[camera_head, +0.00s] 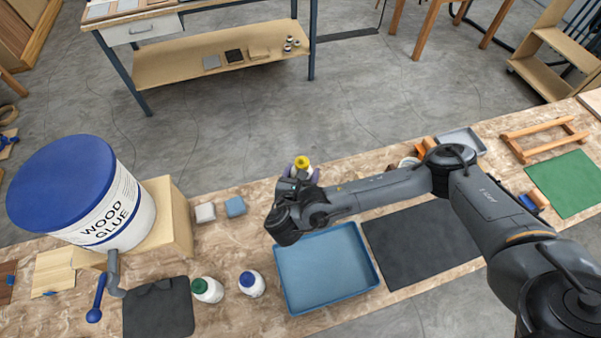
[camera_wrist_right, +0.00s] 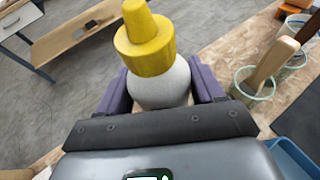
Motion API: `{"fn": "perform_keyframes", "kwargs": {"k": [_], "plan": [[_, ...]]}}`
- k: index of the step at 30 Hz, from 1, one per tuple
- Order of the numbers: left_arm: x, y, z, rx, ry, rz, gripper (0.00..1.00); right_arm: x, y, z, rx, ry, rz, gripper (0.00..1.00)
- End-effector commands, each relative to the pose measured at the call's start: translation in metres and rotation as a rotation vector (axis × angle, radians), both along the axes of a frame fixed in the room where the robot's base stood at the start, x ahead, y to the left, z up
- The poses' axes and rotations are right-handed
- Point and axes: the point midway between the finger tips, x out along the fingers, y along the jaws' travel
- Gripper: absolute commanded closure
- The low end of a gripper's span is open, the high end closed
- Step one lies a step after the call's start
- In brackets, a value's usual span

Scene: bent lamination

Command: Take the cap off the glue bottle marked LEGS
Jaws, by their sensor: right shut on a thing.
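A white glue bottle (camera_wrist_right: 163,88) with a yellow stepped cap (camera_wrist_right: 147,42) is held upright by my right gripper (camera_wrist_right: 162,86), whose purple fingers press its sides below the cap. In the head view this yellow cap (camera_head: 302,162) shows above the right gripper (camera_head: 300,176), beyond the blue tray. The cap is on the bottle. No marking on the bottle is readable. Two other white bottles stand on the bench, one with a green cap (camera_head: 199,285) and one with a blue cap (camera_head: 247,279). I cannot read LEGS on either. My left gripper is not in view.
A large wood glue tub (camera_head: 130,205) sits on a wooden stand at the left, its spout over the bench. A blue tray (camera_head: 320,262) and a dark mat (camera_head: 425,240) lie on the bench. Pots with brushes (camera_wrist_right: 254,84) stand right of the held bottle.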

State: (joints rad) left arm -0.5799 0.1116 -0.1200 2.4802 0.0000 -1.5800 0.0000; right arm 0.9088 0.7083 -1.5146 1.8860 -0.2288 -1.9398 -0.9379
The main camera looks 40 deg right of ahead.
Motion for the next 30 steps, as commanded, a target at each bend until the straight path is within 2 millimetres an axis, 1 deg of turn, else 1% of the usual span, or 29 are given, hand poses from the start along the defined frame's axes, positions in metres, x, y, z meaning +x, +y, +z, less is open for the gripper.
{"fn": "perform_keyframes", "kwargs": {"k": [1,6,9,16,19,22,24,30], "plan": [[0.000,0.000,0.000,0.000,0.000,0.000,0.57,0.000,0.000,0.000,0.001,-0.001,0.000,0.48],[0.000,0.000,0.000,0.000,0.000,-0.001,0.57,0.000,0.000,0.000,0.001,-0.001,0.000,0.74],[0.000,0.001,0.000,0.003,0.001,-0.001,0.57,0.000,0.000,0.000,0.000,0.000,0.000,0.88],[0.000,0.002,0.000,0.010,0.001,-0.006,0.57,0.001,-0.003,0.001,-0.001,-0.001,-0.005,0.88],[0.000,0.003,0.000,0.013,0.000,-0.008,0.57,0.004,-0.008,0.007,0.000,-0.001,-0.019,0.88],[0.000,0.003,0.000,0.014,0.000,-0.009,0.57,0.009,-0.011,0.024,0.002,-0.002,-0.013,0.88],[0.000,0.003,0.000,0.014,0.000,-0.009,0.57,0.015,-0.010,0.040,0.003,-0.004,0.017,0.88],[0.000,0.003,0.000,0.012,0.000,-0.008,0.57,0.026,0.001,0.080,0.001,-0.002,0.165,0.88]]}}
